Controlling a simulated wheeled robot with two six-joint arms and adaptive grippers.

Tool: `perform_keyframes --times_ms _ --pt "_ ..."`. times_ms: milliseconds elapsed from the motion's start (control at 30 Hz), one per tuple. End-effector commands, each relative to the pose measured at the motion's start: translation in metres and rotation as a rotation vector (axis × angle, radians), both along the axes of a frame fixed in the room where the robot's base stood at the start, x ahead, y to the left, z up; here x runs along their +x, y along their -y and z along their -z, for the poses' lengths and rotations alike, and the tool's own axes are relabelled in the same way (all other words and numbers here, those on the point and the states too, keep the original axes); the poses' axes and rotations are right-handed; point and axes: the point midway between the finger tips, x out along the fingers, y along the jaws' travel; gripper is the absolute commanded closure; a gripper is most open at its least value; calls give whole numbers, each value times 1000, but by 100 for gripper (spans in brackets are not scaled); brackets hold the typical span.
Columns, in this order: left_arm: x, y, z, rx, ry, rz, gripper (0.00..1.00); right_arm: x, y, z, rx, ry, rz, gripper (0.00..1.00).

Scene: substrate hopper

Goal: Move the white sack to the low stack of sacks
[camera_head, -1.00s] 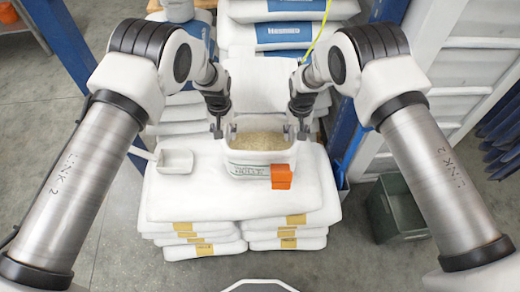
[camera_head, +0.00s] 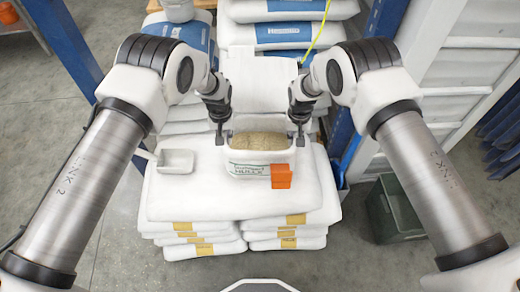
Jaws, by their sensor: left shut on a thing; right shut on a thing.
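A white open-topped container or sack (camera_head: 245,171), with green print and tan grains (camera_head: 259,141) inside, sits upright on the low stack of white sacks (camera_head: 190,200). I cannot tell for sure whether it is the white sack of the task. My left gripper (camera_head: 220,138) is shut on its left upper edge. My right gripper (camera_head: 300,140) is shut on its right upper edge. An orange piece (camera_head: 281,176) is at its front right corner. A pale panel or sack (camera_head: 255,85) is behind it; their join is unclear.
A small white scoop (camera_head: 176,161) lies left of the container on the stack. Taller stacks of white and blue sacks (camera_head: 283,33) stand behind. Blue posts (camera_head: 66,47) flank the place. A grey-green bin (camera_head: 395,212) is on the floor at right.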

Motion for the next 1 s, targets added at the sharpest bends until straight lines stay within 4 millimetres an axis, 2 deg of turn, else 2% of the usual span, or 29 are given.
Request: perform_keyframes --times_ms 167,533,1000 --pt "1 0 -9 0 2 0 100 1 0 -9 0 2 0 100" --pt "1 0 -49 0 2 0 100 1 0 -50 0 2 0 100" --pt "1 0 -51 0 2 0 100 1 0 -51 0 2 0 100"
